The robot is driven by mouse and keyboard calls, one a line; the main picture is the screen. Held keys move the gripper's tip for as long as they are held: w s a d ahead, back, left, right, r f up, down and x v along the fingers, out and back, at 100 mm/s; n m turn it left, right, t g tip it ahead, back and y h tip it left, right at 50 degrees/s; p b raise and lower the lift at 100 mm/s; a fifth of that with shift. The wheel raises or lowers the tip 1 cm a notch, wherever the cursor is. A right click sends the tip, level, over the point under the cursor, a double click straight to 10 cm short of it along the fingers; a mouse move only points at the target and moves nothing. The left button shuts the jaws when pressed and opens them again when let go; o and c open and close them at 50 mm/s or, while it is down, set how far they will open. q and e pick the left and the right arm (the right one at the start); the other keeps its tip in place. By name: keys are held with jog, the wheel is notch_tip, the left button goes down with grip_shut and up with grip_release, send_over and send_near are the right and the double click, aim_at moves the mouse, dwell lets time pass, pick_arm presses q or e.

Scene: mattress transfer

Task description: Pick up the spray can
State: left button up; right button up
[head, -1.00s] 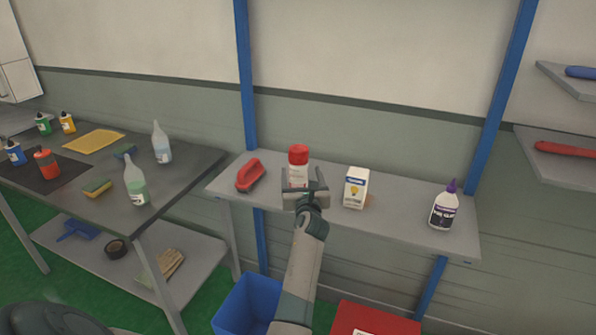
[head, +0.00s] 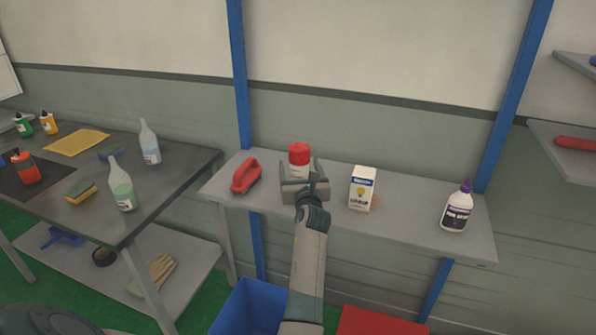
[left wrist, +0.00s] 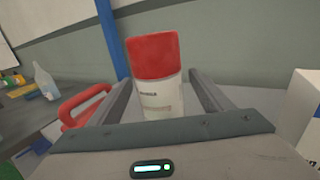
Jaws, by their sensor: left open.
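The spray can (head: 299,155), white with a red cap, stands upright on the grey wall shelf (head: 415,210). My left gripper (head: 300,170) is open at the can, its palm on the near side. In the left wrist view the can (left wrist: 155,80) stands between the two open fingers (left wrist: 163,95), with a visible gap on each side. The can's lower end is hidden behind the gripper's palm. My right gripper is in neither view.
A red-handled brush (head: 246,175) lies left of the can. A light-bulb box (head: 362,188) and a white glue bottle (head: 457,207) stand to the right. A blue bin (head: 245,308) is below the shelf. A cluttered workbench (head: 165,190) stands at left.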

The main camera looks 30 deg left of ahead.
aim_at(299, 146)
pick_arm(q)
jog(key=shift+s+d+r, duration=0.1)
jog(key=c, duration=1.2)
jog(key=shift+c, duration=0.9)
jog(key=shift+r, duration=0.3)
notch_tip(299, 146, up, 8)
jog(key=shift+r, duration=0.65)
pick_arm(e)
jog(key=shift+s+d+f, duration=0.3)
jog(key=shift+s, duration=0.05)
